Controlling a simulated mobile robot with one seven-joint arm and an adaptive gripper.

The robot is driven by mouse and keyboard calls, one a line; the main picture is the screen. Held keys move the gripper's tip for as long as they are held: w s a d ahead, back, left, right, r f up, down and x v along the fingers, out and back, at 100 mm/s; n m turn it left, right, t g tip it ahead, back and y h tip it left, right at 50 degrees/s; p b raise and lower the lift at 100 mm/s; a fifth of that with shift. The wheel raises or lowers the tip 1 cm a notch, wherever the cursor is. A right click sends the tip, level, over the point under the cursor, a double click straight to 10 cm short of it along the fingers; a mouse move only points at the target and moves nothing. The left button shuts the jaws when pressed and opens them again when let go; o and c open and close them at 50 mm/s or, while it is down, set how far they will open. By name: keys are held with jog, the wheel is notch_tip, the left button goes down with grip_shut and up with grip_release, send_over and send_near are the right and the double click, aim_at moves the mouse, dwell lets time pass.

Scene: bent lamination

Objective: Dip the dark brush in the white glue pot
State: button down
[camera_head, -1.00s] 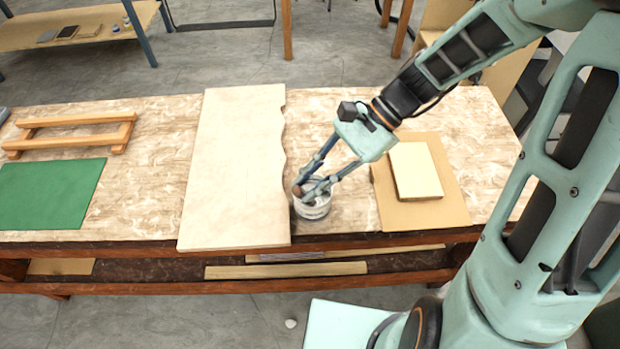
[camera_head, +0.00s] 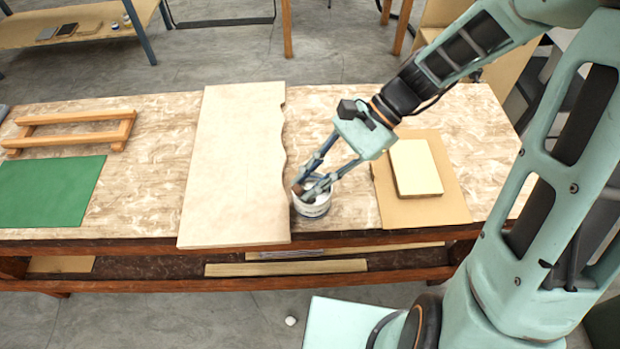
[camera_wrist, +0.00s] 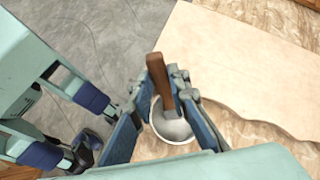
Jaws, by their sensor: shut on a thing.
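The white glue pot (camera_head: 313,210) stands on the workbench just right of the pale wavy-edged board. It also shows in the wrist view (camera_wrist: 173,128), with its round rim under my fingers. My gripper (camera_head: 308,188) is directly over the pot and shut on the brush. The brush's brown handle (camera_wrist: 159,78) rises between the two blue fingers in the wrist view, tilted. Its lower end points into the pot's opening, but the bristles are hidden, so I cannot tell how deep they sit.
The pale board (camera_head: 237,165) lies close left of the pot. A cream block (camera_head: 415,168) on a tan sheet (camera_head: 455,205) lies to the right. A green mat (camera_head: 50,192) and a wooden rack (camera_head: 75,132) are at the far left. The bench's front edge is close to the pot.

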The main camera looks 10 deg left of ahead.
notch_tip(320, 180, up, 11)
jog(key=p, duration=0.9)
jog(key=shift+p, duration=0.4)
